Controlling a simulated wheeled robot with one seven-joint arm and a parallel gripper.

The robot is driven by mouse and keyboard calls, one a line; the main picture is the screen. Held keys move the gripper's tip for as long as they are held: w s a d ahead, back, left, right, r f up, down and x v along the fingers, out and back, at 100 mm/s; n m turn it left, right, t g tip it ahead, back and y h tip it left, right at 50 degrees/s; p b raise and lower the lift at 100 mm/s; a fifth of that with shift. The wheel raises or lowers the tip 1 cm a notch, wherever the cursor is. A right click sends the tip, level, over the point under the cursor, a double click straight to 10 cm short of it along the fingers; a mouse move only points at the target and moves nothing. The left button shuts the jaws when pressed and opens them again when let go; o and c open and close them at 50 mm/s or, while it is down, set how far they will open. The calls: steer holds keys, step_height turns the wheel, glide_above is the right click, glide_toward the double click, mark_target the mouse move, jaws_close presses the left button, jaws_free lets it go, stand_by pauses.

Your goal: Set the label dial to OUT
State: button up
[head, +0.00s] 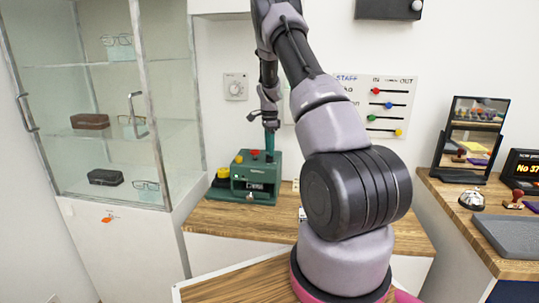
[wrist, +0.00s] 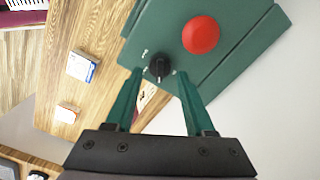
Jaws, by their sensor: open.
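The green label machine (head: 262,170) stands on the wooden counter beneath my gripper (head: 269,148). In the wrist view, its green top (wrist: 232,52) carries a red button (wrist: 200,35) and a small black dial (wrist: 160,67). Small white marks sit beside the dial, too small to read. My gripper (wrist: 158,73) has its two green fingers apart and empty, with the dial appearing between the fingertips. I cannot tell whether either finger touches it. The dial's pointed setting cannot be read. In the head view the dial cannot be made out.
A small white-and-blue box (wrist: 82,66) lies on the wood. A glass cabinet (head: 95,100) stands left. A STAFF IN/OUT board (head: 398,82) and a white wall dial (head: 236,87) hang behind. A mirror (head: 469,135) stands right.

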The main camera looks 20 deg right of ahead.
step_height(320, 180, up, 8)
stand_by(0.6)
